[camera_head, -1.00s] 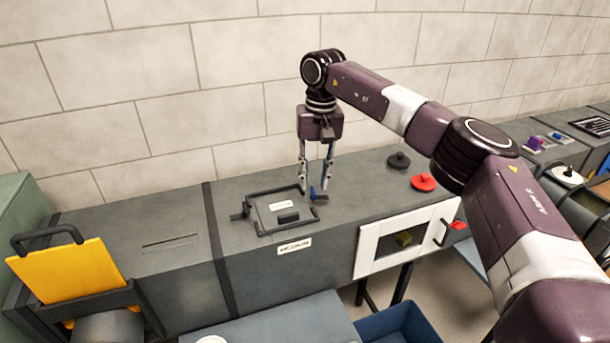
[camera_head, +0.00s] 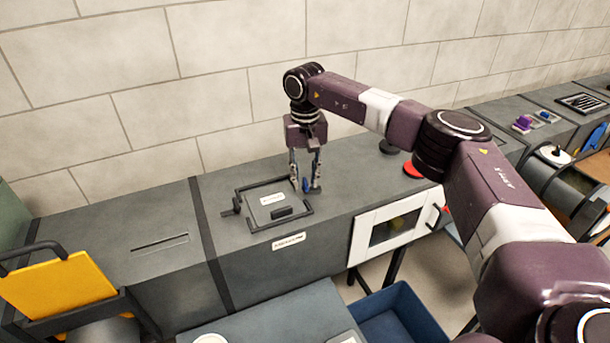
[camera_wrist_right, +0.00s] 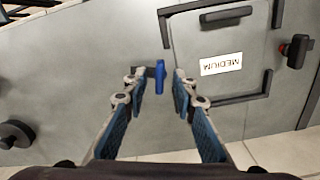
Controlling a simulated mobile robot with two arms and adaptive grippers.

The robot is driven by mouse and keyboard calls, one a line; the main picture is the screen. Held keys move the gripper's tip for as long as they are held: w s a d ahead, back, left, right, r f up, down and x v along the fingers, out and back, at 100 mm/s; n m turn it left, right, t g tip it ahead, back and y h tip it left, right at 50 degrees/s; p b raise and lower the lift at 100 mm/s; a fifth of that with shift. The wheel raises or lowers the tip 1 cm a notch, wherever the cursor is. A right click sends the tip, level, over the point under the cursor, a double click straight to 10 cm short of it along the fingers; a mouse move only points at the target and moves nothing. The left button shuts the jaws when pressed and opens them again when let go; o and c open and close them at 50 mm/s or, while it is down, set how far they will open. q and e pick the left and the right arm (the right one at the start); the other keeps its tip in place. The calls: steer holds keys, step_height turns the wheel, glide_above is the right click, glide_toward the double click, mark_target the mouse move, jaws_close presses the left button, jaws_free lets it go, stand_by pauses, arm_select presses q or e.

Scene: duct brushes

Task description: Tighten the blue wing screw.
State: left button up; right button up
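The blue wing screw (camera_head: 306,185) stands at the right side of a dark framed hatch panel (camera_head: 284,217) on the grey duct top. In the right wrist view the blue wing screw (camera_wrist_right: 160,77) shows as an upright blue bar on a dark tab, between the fingers and a little beyond their tips. My right gripper (camera_head: 305,182) points down over the screw. In the wrist view it (camera_wrist_right: 158,88) is open, with a clear gap on both sides of the screw. My left gripper is not in view.
The panel carries a label reading MEDIUM (camera_wrist_right: 221,64). A red knob (camera_head: 412,169) and a black knob (camera_head: 388,147) stand to the right on the duct. A yellow plate (camera_head: 58,292) stands at left. A white-framed door (camera_head: 365,242) is on the front face.

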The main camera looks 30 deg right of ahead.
steer(key=shift+s, duration=0.1)
steer(key=c, duration=0.6)
jaws_close()
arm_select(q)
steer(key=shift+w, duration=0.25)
